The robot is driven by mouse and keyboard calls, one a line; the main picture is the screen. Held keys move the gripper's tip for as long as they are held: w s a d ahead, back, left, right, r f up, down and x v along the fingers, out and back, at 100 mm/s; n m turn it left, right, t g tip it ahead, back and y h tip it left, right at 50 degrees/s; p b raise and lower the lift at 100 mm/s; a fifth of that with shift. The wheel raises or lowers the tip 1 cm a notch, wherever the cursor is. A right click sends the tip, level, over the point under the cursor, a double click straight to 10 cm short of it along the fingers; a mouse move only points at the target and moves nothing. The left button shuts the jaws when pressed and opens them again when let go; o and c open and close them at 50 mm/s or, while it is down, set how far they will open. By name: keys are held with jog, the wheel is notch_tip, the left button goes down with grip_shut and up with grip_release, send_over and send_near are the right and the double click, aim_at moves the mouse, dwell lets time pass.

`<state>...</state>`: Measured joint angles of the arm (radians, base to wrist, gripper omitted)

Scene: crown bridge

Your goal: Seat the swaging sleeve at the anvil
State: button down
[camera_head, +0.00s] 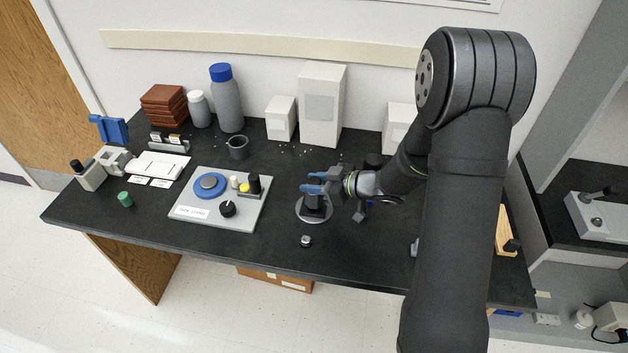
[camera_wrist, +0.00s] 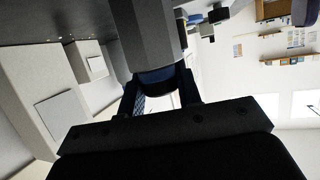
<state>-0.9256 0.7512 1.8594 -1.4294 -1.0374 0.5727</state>
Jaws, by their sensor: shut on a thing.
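My gripper (camera_head: 314,183), with blue fingertips, is at the middle of the bench, directly above a round metal base (camera_head: 302,214). It is shut on a dark grey sleeve (camera_head: 316,204), which looks upright over that base. In the wrist view my gripper (camera_wrist: 160,84) closes around the near end of the sleeve (camera_wrist: 146,35), which fills the top middle. I take the round base for the anvil. The sleeve hides its centre, so I cannot tell whether the sleeve touches it.
A small silver piece (camera_head: 306,241) lies in front of the base. A grey panel (camera_head: 192,226) with a blue disc and black knob is to the left. A dark cup (camera_head: 238,147) and white boxes (camera_head: 321,105) stand behind. The front bench strip is mostly clear.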

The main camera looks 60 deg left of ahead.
jog(key=shift+f, duration=0.5)
jog(key=c, duration=0.9)
grip_release()
jog(key=shift+c, duration=0.2)
jog(key=shift+w+d, duration=0.1)
jog(key=v, duration=1.7)
jog(key=shift+r, duration=0.1)
